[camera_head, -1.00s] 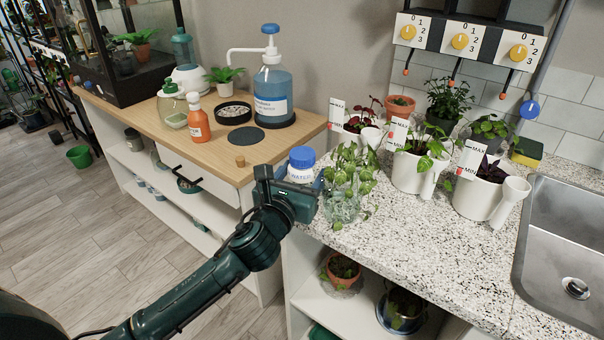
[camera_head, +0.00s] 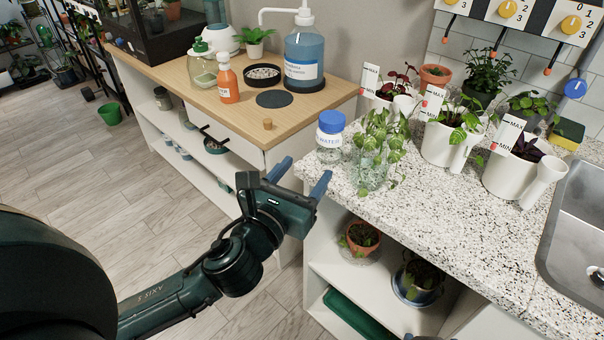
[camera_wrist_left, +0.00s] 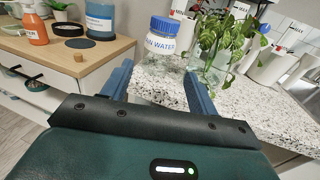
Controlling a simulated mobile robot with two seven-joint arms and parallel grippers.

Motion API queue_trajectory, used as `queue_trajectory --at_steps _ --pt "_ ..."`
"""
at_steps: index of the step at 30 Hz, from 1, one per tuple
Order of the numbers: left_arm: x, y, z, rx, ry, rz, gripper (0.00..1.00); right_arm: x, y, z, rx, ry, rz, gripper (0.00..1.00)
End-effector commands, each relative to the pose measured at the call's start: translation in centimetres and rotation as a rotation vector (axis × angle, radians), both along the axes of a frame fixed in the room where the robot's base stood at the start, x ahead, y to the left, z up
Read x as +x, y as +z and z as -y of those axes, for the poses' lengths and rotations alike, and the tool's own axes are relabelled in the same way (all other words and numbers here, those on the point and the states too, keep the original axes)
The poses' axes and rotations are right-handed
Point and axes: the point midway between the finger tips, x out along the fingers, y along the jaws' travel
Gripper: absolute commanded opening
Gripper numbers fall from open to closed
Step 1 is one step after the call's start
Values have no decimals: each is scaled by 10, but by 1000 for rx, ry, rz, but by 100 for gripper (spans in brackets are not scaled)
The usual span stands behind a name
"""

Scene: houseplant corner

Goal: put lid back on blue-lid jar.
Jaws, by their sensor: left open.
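The clear jar (camera_head: 329,148) with a "WATER" label stands upright near the front left corner of the speckled counter. Its blue lid (camera_head: 332,121) sits on top of it and looks level; whether it is fully seated cannot be told. My left gripper (camera_head: 300,178) is open and empty, in front of the jar and apart from it. In the left wrist view the jar (camera_wrist_left: 160,58) and blue lid (camera_wrist_left: 164,24) show beyond and between my open fingers (camera_wrist_left: 158,80).
A glass vessel of leafy cuttings (camera_head: 372,158) stands close to the jar's right. White planters (camera_head: 440,146) and a sink (camera_head: 575,240) lie farther right. The wooden cabinet (camera_head: 215,100) at left holds a blue pump bottle (camera_head: 304,60) and an orange bottle (camera_head: 228,82).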

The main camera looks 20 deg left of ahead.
Motion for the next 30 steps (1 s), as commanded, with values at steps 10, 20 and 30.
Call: queue_trajectory --at_steps 10,20,30 --pt "0 0 0 0 1 1 59 -5 -2 0 0 -1 -10 68" --pt "-5 -20 5 -203 -13 -82 59 -5 -2 0 0 -1 -10 68" --pt "-48 -108 30 -1353 99 -490 59 -3 -1 0 0 -1 -4 68"
